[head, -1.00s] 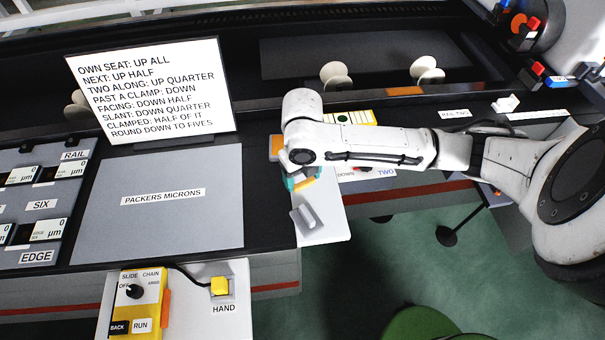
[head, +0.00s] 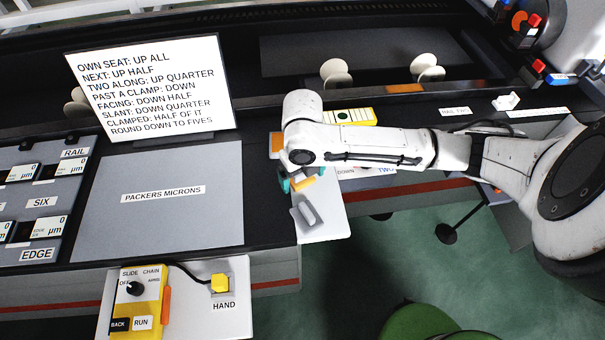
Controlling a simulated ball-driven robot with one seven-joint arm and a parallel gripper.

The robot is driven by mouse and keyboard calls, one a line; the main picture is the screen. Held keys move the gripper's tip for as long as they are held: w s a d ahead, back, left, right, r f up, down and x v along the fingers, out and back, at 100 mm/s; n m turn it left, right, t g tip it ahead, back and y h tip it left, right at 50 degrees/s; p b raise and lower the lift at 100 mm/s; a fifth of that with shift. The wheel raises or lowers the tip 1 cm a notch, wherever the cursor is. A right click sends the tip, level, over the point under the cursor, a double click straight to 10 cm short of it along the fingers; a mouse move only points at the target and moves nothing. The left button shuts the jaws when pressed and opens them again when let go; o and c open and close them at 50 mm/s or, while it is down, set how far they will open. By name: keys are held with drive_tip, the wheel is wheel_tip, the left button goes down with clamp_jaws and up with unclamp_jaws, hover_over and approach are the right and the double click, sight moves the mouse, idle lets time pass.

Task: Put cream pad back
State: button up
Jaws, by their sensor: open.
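I cannot tell which pad, if either, the task means. My gripper (head: 297,177) has teal fingers and points down over a white shelf (head: 325,228), well in front of these pads. It is open. A small yellow-orange piece (head: 303,184) shows beside the fingers; I cannot tell whether it touches them. A grey block (head: 307,213) lies on the shelf just in front. My wrist hides part of the area behind.
A text sign (head: 150,90) stands at the back left, above a grey plate (head: 160,225) labelled PACKERS MICRONS. A yellow control box (head: 148,300) and a HAND button (head: 221,283) sit at the front left. A yellow strip (head: 357,117) lies behind my arm.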

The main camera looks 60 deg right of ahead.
wheel_tip(320, 180, up, 12)
drive_tip(key=b, duration=0.1)
drive_tip(key=shift+r, duration=0.15)
idle(0.8)
